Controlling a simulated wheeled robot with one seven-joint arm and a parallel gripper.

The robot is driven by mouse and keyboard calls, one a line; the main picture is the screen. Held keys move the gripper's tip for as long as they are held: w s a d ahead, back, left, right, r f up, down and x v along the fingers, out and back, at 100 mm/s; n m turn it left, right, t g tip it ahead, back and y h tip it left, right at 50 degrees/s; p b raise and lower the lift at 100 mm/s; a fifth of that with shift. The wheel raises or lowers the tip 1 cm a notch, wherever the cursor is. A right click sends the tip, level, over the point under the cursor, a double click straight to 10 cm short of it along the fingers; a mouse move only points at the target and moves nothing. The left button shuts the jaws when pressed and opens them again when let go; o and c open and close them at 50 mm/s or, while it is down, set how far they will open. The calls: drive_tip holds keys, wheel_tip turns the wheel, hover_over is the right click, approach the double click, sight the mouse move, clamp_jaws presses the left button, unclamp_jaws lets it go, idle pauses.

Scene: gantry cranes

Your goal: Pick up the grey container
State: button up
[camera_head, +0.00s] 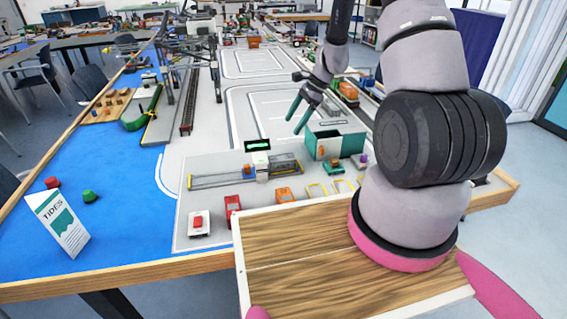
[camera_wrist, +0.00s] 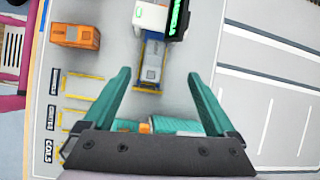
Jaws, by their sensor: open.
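The grey container (camera_head: 284,162) sits between yellow-edged rails, just right of a small white unit with a green-lit black display (camera_head: 258,145). In the wrist view the grey container (camera_wrist: 153,62) lies ahead, between and slightly beyond the fingertips, below the white unit (camera_wrist: 151,17). My gripper (camera_head: 293,126) has teal fingers, spread apart and empty, above the layout and behind the container in the head view. In the wrist view my gripper (camera_wrist: 158,73) is open with nothing between its fingers. The container's lower sides are hidden.
A teal open-topped box (camera_head: 350,145) stands right of the container and shows low between the fingers in the wrist view (camera_wrist: 178,127). An orange block (camera_head: 285,194), a red block (camera_head: 233,205) and a white block with a red top (camera_head: 199,223) stand nearer the front edge.

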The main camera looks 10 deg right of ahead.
drive_tip(key=m, duration=0.1)
approach(282, 158)
drive_tip(key=x, duration=0.4)
drive_tip(key=shift+w+f, duration=0.25)
drive_tip(key=shift+f, duration=0.1)
drive_tip(key=shift+x, duration=3)
drive_tip(key=shift+s+a, duration=0.1)
drive_tip(key=shift+s, duration=0.1)
clamp_jaws()
drive_tip(key=shift+r, duration=0.1)
drive_tip(key=shift+r, duration=0.1)
